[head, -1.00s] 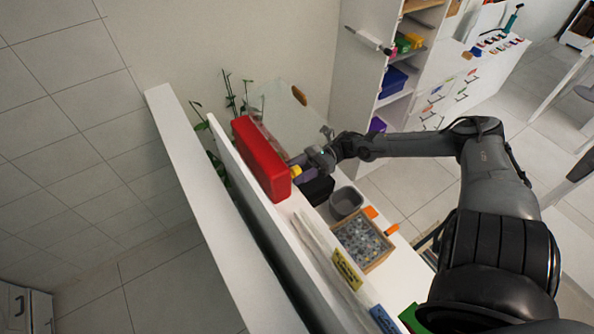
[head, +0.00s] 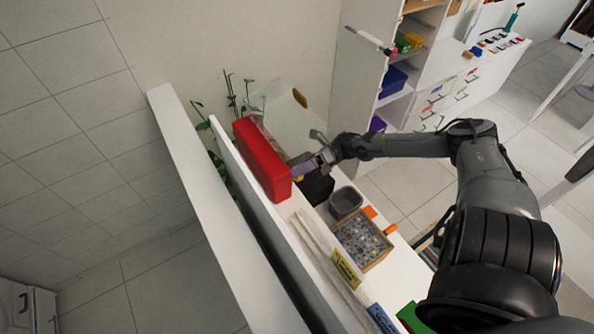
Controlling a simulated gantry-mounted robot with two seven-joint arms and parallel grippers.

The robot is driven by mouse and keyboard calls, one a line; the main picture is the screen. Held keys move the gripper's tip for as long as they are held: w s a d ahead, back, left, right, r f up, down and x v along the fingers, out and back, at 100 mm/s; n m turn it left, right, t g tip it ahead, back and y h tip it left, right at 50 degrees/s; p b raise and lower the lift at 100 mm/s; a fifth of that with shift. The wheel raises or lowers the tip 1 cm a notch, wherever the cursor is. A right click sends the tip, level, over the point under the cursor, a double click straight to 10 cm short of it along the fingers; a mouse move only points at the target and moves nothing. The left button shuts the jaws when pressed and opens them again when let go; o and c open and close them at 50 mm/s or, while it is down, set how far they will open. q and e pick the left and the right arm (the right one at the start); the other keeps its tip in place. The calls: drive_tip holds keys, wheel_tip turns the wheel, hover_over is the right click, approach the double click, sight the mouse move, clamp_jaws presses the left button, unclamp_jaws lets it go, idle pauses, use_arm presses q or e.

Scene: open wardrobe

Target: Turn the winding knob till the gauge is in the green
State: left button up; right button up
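My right gripper (head: 298,166) is at the end of the arm that comes in from the right. Its tip is beside the right side of a red box (head: 262,160) that stands on the white ledge. Whether its fingers are open or shut cannot be made out. No winding knob or gauge can be told apart in this view; the face of the red box towards the gripper is mostly turned away. My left gripper is not in view.
Near the gripper are a black object (head: 318,188) and a grey bin (head: 346,201). A wooden tray (head: 372,262) of small parts and orange-handled items lie nearer. Plants (head: 232,95) stand behind the red box. A white shelf unit (head: 362,75) stands at the back.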

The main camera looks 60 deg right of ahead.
drive_tip(key=m+p, duration=0.1)
drive_tip(key=m, duration=0.5)
drive_tip(key=shift+m, duration=0.3)
drive_tip(key=m+p, duration=0.1)
drive_tip(key=m, duration=0.5)
drive_tip(key=shift+f, duration=0.2)
drive_tip(key=m, duration=0.4)
drive_tip(key=shift+p, duration=0.35)
drive_tip(key=m, duration=0.3)
drive_tip(key=shift+s+f+m, duration=0.1)
drive_tip(key=shift+m, duration=0.2)
drive_tip(key=m+p, duration=0.1)
drive_tip(key=m, duration=0.4)
drive_tip(key=shift+m, duration=0.3)
drive_tip(key=shift+s+f, duration=0.1)
drive_tip(key=o, duration=1)
